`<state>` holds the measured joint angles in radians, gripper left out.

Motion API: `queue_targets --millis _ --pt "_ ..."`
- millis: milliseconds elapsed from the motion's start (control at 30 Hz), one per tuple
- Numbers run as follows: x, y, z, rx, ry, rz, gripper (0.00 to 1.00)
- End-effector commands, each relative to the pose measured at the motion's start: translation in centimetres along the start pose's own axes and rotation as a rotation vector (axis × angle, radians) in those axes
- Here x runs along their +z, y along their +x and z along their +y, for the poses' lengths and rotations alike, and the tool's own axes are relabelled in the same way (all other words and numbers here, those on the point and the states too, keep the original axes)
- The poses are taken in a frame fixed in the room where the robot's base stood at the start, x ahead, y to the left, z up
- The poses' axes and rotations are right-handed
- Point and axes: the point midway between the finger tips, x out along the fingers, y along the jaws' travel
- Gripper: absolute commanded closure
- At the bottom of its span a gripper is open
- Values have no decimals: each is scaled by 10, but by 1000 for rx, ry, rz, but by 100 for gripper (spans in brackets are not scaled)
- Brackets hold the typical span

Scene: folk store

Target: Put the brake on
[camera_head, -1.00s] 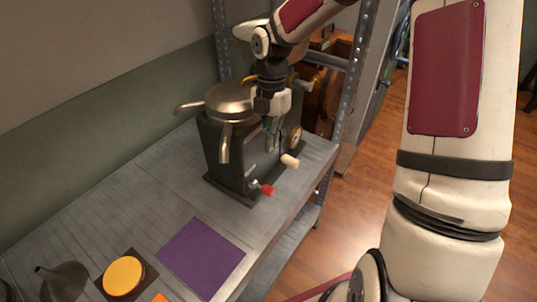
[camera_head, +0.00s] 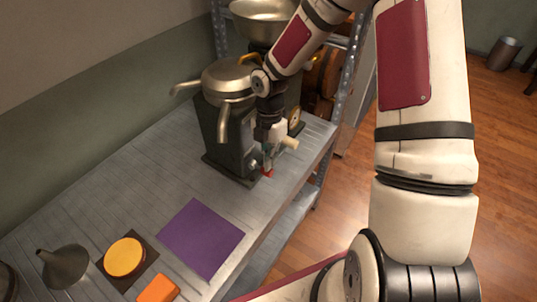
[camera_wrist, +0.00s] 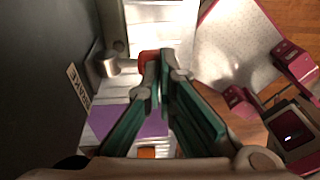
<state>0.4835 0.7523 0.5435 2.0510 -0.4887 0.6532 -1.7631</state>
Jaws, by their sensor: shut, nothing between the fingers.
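The dark machine (camera_head: 228,140) with a metal lid and spouts stands on the metal table. A lever with a red handle (camera_head: 268,173) sits low on its front. In the wrist view the red handle (camera_wrist: 147,57) is just beyond my fingertips, beside a metal pivot (camera_wrist: 107,65) and a label (camera_wrist: 77,84) that seems to read BRAKE. My gripper (camera_head: 268,160) is shut and empty, pointing down just above the red handle; it also shows in the wrist view (camera_wrist: 163,68). The fingers partly hide the handle, and I cannot tell whether they touch it.
A cream-handled lever (camera_head: 290,143) is close beside my gripper. A purple mat (camera_head: 201,238) lies on the table (camera_head: 110,185). A yellow round object (camera_head: 123,257), an orange block (camera_head: 158,289) and a funnel (camera_head: 65,266) are at the near left.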

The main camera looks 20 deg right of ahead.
Motion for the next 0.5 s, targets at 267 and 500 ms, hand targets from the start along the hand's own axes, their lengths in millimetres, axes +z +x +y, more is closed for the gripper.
queue_targets --millis 267,500 --pt "0 0 0 2 0 0 100" --pt "0 2 -4 47 -7 1 100"
